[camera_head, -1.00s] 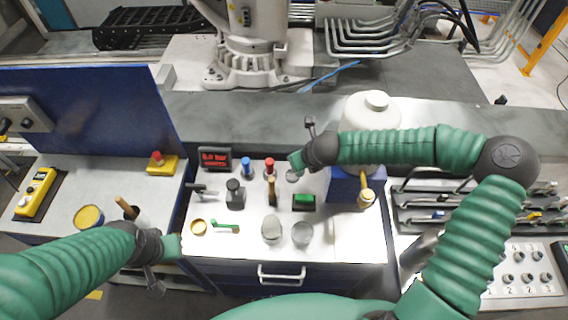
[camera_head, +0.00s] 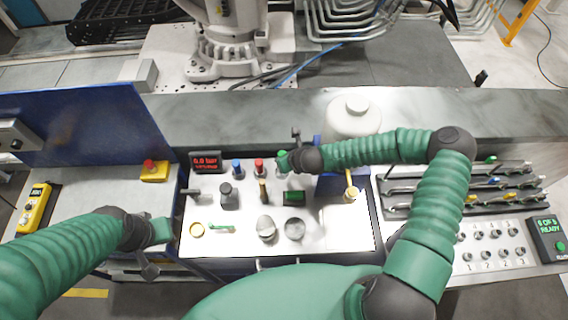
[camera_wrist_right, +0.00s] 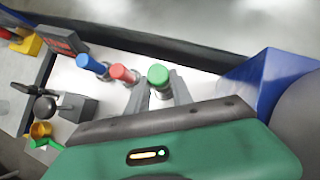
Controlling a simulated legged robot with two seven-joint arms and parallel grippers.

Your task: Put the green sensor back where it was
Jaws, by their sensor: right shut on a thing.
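The green sensor (camera_wrist_right: 158,76) shows its round green cap between the fingers of my right gripper (camera_wrist_right: 161,90) in the wrist view. The gripper is shut on it. In the head view my right gripper (camera_head: 283,163) is at the back of the white worktop, right of the red sensor (camera_head: 259,165) and the blue sensor (camera_head: 237,167). Those two stand upright in a row; they also show in the wrist view, red (camera_wrist_right: 123,73) and blue (camera_wrist_right: 91,65). The green sensor's lower end and its contact below are hard to see. My left gripper (camera_head: 163,231) is left of the worktop; its fingers are unclear.
A red-lit display (camera_head: 205,162) is at the back left.

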